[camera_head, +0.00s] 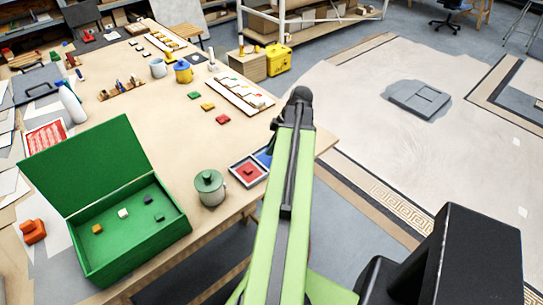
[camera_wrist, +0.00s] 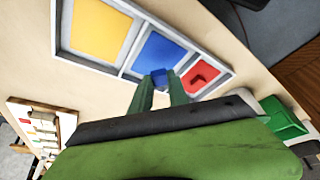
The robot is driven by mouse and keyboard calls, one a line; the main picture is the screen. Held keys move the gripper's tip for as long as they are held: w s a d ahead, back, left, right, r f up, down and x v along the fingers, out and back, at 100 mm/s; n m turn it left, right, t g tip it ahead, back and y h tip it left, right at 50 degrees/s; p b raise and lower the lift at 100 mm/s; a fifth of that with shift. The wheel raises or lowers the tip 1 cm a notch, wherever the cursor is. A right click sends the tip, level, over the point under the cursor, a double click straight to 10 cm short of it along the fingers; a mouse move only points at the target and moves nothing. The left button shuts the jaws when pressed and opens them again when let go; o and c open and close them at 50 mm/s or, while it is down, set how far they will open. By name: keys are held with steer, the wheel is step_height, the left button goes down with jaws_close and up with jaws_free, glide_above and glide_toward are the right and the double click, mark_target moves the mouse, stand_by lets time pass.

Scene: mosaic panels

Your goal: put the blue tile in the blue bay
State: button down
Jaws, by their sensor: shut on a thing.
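In the wrist view, my gripper (camera_wrist: 160,84) is shut on a small blue tile (camera_wrist: 160,76), held between two green fingers. The tile shows against the blue bay (camera_wrist: 158,52), at the bay's side nearest my gripper. I cannot tell whether it touches the bay floor. The grey-framed tray has a yellow bay (camera_wrist: 100,30) to the left and a red bay (camera_wrist: 198,76) to the right, with a red tile in the red one. In the head view, the blue bay (camera_head: 262,157) is partly hidden by my arm, and my gripper and the tile are hidden.
A green lidded mug (camera_head: 210,188) stands close to the tray. An open green box (camera_head: 130,230) holds several small blocks. Loose green, yellow and red tiles (camera_head: 208,106) and a white rack (camera_head: 238,97) lie farther back. The table edge is close to the tray.

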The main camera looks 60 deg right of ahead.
mark_target(269, 159)
step_height(269, 159, down, 4)
steer(key=b, duration=0.2)
steer(key=shift+r+b, duration=0.15)
steer(key=shift+b, duration=0.15)
steer(key=shift+r, duration=0.2)
steer(key=shift+f, duration=0.15)
steer(key=c, duration=1.3)
jaws_free()
steer(key=shift+r+p, duration=0.4)
steer(key=shift+p, duration=0.05)
steer(key=p+v, duration=1)
steer(key=v, duration=0.1)
steer(key=shift+s+d+r+p, duration=0.1)
steer(key=shift+s+r+p, duration=0.1)
steer(key=shift+p, duration=0.1)
